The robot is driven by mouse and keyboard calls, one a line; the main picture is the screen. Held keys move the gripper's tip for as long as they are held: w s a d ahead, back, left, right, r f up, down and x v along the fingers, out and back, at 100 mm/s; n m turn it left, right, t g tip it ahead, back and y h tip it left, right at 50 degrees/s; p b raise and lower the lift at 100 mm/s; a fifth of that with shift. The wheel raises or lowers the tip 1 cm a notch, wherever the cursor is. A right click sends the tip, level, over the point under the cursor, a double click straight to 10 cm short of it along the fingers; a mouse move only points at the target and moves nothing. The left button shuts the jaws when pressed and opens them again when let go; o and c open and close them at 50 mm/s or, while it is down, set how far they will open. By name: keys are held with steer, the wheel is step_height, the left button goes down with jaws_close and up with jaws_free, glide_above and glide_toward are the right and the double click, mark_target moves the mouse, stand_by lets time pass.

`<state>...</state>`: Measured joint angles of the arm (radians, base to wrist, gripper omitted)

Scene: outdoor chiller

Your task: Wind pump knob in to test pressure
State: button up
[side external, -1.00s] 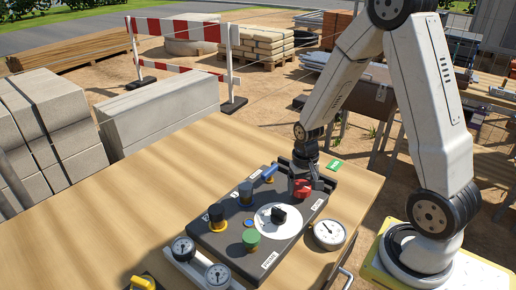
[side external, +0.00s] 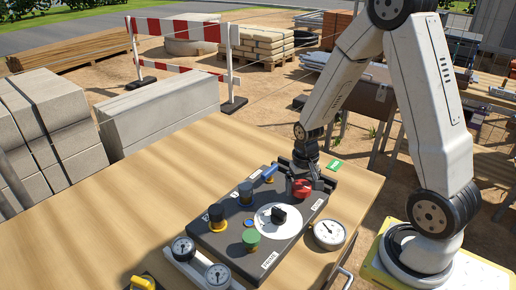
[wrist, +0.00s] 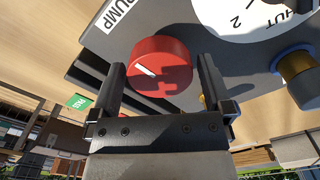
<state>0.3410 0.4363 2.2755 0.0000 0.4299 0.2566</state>
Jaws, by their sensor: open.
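The red pump knob (side external: 301,191) sits at the far right corner of a dark grey panel (side external: 216,240). In the wrist view the knob (wrist: 160,62) shows a white pointer line, with a PUMP label beside it. My gripper (wrist: 160,68) is open, with one finger on each side of the knob. I cannot tell whether either finger touches it. In the side view my gripper (side external: 303,180) points down over the knob. A white-faced round gauge (side external: 329,233) lies right of the panel; its needle is too small to read.
A white dial with a black selector (side external: 279,214) is close to the knob.

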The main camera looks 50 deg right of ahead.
steer(key=shift+r, duration=3.5)
steer(key=shift+r, duration=0.1)
step_height(320, 180, up, 8)
steer(key=shift+f, duration=0.2)
steer(key=s+a+f+n+t, duration=0.2)
steer(key=a+f+n, duration=0.4)
steer(key=a, duration=0.5)
steer(key=shift+s+f+n+t, duration=0.3)
steer(key=shift+s+f+n, duration=0.1)
steer(key=shift+f, duration=0.25)
